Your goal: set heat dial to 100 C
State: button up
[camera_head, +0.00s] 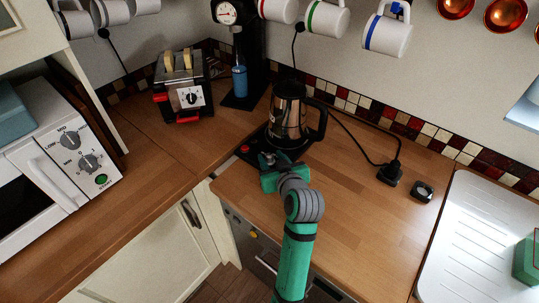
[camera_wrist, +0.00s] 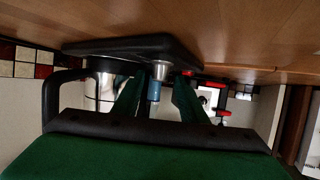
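A black-and-steel kettle (camera_head: 287,115) stands on a dark base at the back of the wooden counter. The wrist view is upside down and shows the dark base (camera_wrist: 125,45) with a silver knob (camera_wrist: 160,69) on its edge, likely the heat dial. Its marks and setting cannot be read. My gripper (camera_head: 267,159) is low at the front of the base. In the wrist view its green fingers (camera_wrist: 158,82) are apart, one on each side of the knob; I cannot tell whether they touch it. In the head view my gripper largely hides the knob.
A toaster (camera_head: 182,90) and a black machine with a blue cylinder (camera_head: 240,81) stand to the left. A microwave (camera_head: 62,160) is at far left. A plug (camera_head: 389,173) and a small dark object (camera_head: 423,191) lie right. The counter's right-hand middle is clear.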

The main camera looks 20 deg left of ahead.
jog(key=shift+x, duration=1.45)
jog(key=shift+s+a, duration=0.1)
jog(key=shift+a, duration=0.05)
jog(key=shift+d, duration=0.35)
grip_shut()
jog(key=shift+a, duration=0.15)
